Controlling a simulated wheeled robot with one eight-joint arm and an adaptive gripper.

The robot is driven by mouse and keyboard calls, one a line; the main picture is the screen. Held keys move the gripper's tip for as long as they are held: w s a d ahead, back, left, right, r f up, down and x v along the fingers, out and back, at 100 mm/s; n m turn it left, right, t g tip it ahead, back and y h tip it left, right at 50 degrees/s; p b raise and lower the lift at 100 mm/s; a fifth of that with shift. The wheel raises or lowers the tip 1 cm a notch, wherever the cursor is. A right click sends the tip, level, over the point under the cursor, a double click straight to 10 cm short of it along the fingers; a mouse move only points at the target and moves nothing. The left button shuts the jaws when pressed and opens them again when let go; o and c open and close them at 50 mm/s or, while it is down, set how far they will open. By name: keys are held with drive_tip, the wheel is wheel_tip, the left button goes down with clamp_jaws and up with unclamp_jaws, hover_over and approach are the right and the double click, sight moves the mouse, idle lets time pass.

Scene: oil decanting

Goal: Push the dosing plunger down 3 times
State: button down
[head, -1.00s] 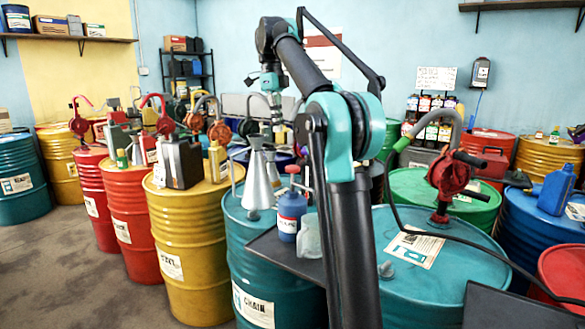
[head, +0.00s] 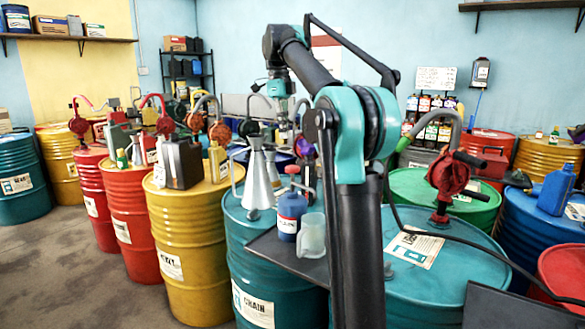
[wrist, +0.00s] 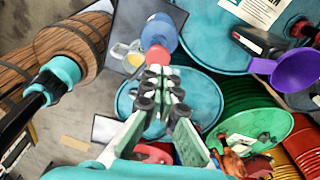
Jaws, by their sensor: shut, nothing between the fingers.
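The dosing bottle (head: 290,210) is blue with a white label and stands upright on a dark tray. Its plunger (head: 292,170) has a red head and rises from the top. In the wrist view I look down on the blue bottle (wrist: 159,30) and the red plunger head (wrist: 157,56). My gripper (wrist: 158,72) is shut and empty, its fingertips overlapping the near edge of the red head in that view. I cannot tell the height gap or whether they touch. In the head view the fingertips are not clear behind other things.
A clear measuring jug (head: 312,236) stands right beside the bottle on the dark tray (head: 275,245). Metal funnels (head: 258,180) stand to the left on a teal drum (head: 240,225). A red hand pump (head: 445,185) stands on another teal drum at right. Drums crowd the surroundings.

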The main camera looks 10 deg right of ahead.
sight(291, 166)
drive_tip(key=shift+s+d+f, duration=0.4)
drive_tip(key=shift+d+f, duration=0.05)
drive_tip(key=shift+f, duration=0.15)
drive_tip(key=shift+s+d+f, duration=0.1)
drive_tip(key=shift+d+f, duration=0.05)
drive_tip(key=shift+f, duration=1.6)
drive_tip(key=shift+s+d+f, duration=0.1)
drive_tip(key=shift+d+f, duration=0.05)
drive_tip(key=shift+f, duration=1.55)
drive_tip(key=shift+f, duration=0.1)
